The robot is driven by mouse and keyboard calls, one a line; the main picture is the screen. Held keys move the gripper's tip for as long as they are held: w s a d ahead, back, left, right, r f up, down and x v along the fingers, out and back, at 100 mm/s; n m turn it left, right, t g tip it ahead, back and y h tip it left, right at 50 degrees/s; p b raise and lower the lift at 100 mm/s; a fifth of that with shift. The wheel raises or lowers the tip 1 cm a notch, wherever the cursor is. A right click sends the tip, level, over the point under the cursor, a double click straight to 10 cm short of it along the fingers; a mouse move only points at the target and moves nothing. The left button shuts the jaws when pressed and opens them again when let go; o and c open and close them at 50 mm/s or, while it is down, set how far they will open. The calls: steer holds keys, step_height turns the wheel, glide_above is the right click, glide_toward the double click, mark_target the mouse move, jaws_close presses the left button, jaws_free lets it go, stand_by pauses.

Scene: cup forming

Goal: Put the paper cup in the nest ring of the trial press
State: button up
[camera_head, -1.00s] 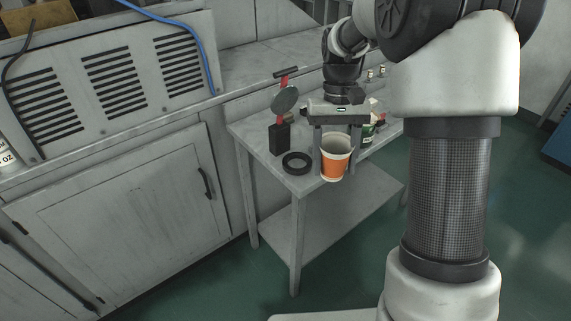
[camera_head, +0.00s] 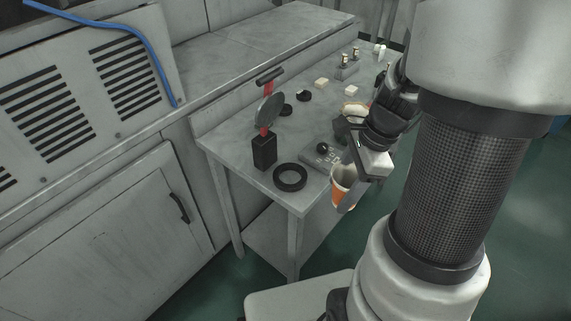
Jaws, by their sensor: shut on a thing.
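The paper cup (camera_head: 341,188) is orange with a white rim. My gripper (camera_head: 345,180) is shut on it, and it hangs at or just off the table's front right edge. The fingers and wrist hide part of the cup. A black ring (camera_head: 290,177) lies flat on the table near its front corner, left of the cup and apart from it. It looks like the nest ring, and its opening looks empty. Behind it stands the press (camera_head: 264,151), with a black block, a grey round disc and a red upright with a dark crossbar on top.
The grey table (camera_head: 235,152) also bears a dark flat plate with a black knob (camera_head: 322,149), small dark rings, pale blocks (camera_head: 321,83) and a small stand at the back. A grey cabinet (camera_head: 100,225) stands left. The tabletop between ring and cup is clear.

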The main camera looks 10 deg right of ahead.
steer(key=w+a, duration=0.3)
steer(key=w, duration=0.1)
steer(key=w+a, duration=0.3)
steer(key=w, duration=0.1)
steer(key=w+a, duration=0.3)
steer(key=w, duration=0.1)
steer(key=shift+w+b+x, duration=0.2)
steer(key=shift+b+x, duration=0.5)
steer(key=shift+x, duration=1.1)
steer(key=shift+d, duration=0.15)
